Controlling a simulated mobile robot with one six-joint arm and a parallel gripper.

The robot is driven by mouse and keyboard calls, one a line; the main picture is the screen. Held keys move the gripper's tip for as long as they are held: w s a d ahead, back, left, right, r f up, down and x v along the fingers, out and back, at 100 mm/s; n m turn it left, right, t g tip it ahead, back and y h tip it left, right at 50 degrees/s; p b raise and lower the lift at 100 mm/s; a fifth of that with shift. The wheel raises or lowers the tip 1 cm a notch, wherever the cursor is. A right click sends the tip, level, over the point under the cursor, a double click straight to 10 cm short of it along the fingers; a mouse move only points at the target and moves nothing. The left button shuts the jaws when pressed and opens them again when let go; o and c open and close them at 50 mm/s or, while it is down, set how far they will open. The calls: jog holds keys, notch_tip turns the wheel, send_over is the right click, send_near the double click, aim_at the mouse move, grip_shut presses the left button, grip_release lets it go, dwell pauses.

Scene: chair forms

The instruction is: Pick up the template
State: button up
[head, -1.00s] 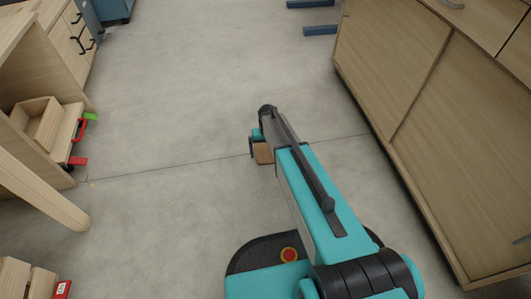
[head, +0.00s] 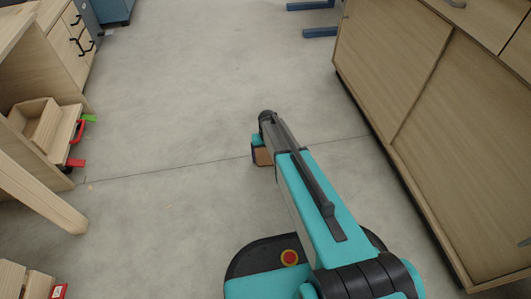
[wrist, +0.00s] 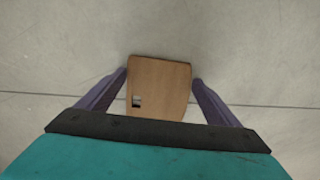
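The template (wrist: 160,85) is a flat brown wooden piece with a small square hole near its lower left corner. In the wrist view it sits between the two purple fingers of my gripper (wrist: 159,77), with a finger against each side. My gripper is shut on it, above the bare floor. In the head view a brown part of the template (head: 263,157) shows beside the end of my arm. My gripper's fingers are mostly hidden there by the arm.
A long wooden cabinet (head: 390,80) stands on the right. On the left are a wooden bench (head: 20,90), a wooden box (head: 37,122) with red and green clamps, and a slanted wooden leg (head: 40,200). The grey floor (head: 190,90) between is clear.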

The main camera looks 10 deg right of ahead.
jog(key=c, duration=0.6)
jog(key=shift+c, duration=0.2)
jog(key=shift+r, duration=0.15)
jog(key=shift+r+p, duration=0.9)
jog(key=shift+r, duration=0.2)
jog(key=shift+s+r+p, duration=0.1)
jog(key=shift+r+p, duration=0.55)
jog(key=shift+r, duration=0.2)
jog(key=s+p, duration=0.1)
jog(key=s, duration=0.3)
jog(key=s+d+p, duration=0.1)
jog(key=s+p, duration=0.1)
jog(key=s, duration=0.3)
jog(key=s+d+r+p, duration=0.1)
jog(key=s, duration=0.3)
jog(key=shift+s+d+p, duration=0.25)
jog(key=shift+s+p, duration=0.05)
jog(key=shift+s, duration=0.1)
jog(key=shift+s+d+f, duration=0.1)
jog(key=shift+s+d, duration=0.05)
jog(key=shift+s, duration=0.75)
